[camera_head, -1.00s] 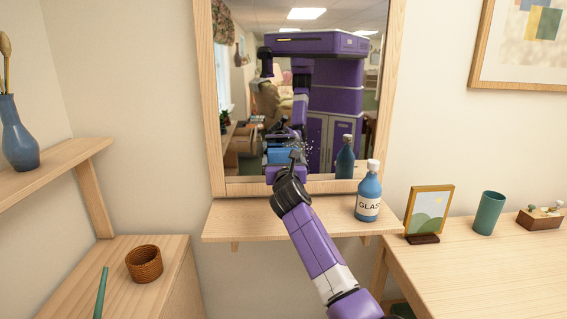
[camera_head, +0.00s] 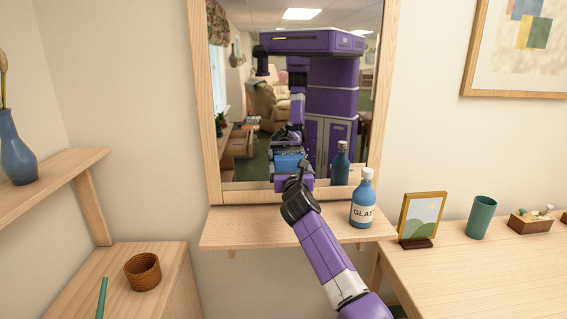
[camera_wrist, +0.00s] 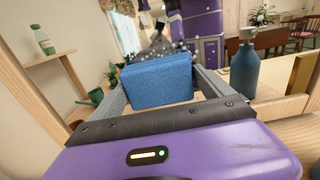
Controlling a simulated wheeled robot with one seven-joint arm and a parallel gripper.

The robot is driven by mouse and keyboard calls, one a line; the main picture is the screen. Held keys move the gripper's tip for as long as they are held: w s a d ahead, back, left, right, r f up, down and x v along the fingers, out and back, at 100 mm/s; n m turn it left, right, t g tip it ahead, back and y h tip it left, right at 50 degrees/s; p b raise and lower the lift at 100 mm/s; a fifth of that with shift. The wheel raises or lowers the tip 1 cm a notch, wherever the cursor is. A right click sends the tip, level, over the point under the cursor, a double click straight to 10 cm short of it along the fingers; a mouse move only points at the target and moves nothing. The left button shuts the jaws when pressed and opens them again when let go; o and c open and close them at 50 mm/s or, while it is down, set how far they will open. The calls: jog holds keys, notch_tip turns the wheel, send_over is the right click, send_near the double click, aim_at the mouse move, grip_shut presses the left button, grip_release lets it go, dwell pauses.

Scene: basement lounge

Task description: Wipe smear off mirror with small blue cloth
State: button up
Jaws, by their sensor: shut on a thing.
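The blue cloth (camera_wrist: 158,82) is a thick block held between the two fingers of my gripper (camera_wrist: 160,95) in the wrist view. In the head view the blue cloth (camera_head: 288,161) shows low in front of the mirror (camera_head: 240,172), left of centre. My gripper (camera_head: 292,178) is shut on it, just above the shelf. The smear (camera_wrist: 168,47) shows as pale grey specks just beyond the cloth's top edge in the wrist view. In the head view it is mostly hidden behind the cloth and gripper. I cannot tell whether the cloth touches the glass.
A blue spray bottle (camera_head: 362,204) stands on the shelf (camera_head: 240,228) just right of my arm. A picture frame (camera_head: 421,218) and green cup (camera_head: 481,217) stand on the right table. A wicker basket (camera_head: 142,271) is at lower left. The shelf's left part is clear.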

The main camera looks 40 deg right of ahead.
jog(key=shift+s+d, duration=0.15)
jog(key=shift+d, duration=0.05)
jog(key=d+p, duration=0.1)
jog(key=s+d+p, duration=0.1)
jog(key=shift+s+d+r+p, duration=0.15)
jog(key=shift+s+d+p, duration=0.15)
jog(key=shift+p, duration=0.1)
jog(key=shift+s+d+p, duration=0.15)
jog(key=shift+d+p, duration=0.1)
jog(key=shift+p, duration=0.1)
